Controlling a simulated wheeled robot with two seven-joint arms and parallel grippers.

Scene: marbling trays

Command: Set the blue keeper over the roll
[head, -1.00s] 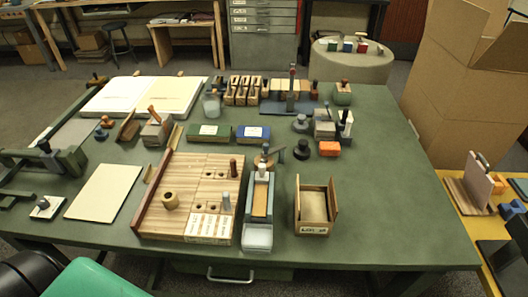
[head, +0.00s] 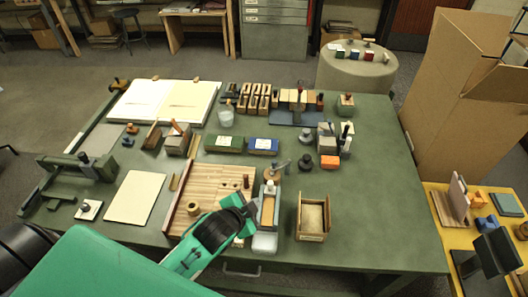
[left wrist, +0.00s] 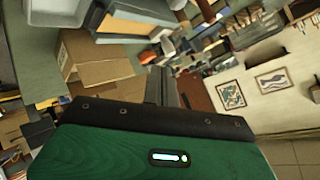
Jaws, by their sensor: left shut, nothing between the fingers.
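I cannot tell for sure which thing is the blue keeper. A small blue block (head: 355,54) stands among other coloured pieces on the round grey stool (head: 345,75) at the back. A blue-topped box (head: 262,146) lies on the green table (head: 370,200). The roll is not clear either; a short tan cylinder (head: 193,208) stands on the striped wooden board (head: 212,177). My left gripper (head: 246,209) is shut and empty, over the board's right front part, beside the long blue-grey tray (head: 265,243). It hides part of the board. My right gripper is not in view.
An open wooden box (head: 313,232) stands right of the tray. Wooden blocks and tools line the table's back. A pale sheet (head: 136,197) lies at left. A yellow table (head: 436,213) and large cartons (head: 440,110) are at right. The table's right front is clear.

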